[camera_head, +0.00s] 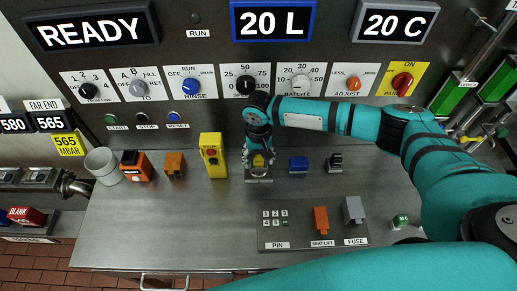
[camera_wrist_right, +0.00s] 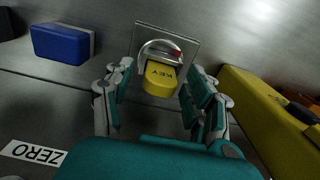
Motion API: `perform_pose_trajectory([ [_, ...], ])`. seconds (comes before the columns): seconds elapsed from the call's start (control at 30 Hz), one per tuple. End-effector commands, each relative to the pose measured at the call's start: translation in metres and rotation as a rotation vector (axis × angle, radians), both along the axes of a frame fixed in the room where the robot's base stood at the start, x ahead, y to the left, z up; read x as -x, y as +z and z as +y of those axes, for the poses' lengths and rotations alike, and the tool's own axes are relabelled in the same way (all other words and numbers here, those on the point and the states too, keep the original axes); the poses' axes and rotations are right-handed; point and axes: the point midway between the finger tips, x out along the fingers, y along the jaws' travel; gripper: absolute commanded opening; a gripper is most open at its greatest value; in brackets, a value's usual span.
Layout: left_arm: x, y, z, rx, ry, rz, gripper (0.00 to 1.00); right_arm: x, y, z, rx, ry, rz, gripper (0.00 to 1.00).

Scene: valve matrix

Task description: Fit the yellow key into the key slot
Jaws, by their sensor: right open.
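In the head view the key (camera_head: 259,161) shows as a small yellow patch beneath my right gripper (camera_head: 258,150). The right gripper also shows in the wrist view (camera_wrist_right: 160,74), with its fingers apart on either side of the key and gaps between. The key's far end is hidden. My left gripper is not in view.
A yellow box with a red button (camera_head: 213,155) stands left of the gripper. A blue block (camera_head: 298,164) and a dark block (camera_head: 334,162) stand to its right. A tray (camera_head: 285,240) holds orange and grey parts in front. The front left counter is clear.

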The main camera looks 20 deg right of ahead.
Motion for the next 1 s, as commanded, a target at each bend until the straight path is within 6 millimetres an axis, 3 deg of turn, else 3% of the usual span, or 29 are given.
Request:
perform_pose_trajectory([
  [0.4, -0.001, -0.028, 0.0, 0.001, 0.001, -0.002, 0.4, -0.001, 0.08, 0.001, -0.003, 0.0, -0.005, 0.56],
  [0.6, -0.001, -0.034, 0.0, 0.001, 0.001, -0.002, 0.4, -0.001, 0.108, 0.001, -0.002, 0.0, -0.004, 0.56],
  [1.0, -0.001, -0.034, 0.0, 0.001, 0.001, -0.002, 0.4, 0.0, 0.117, 0.0, -0.002, 0.0, -0.001, 0.56],
])
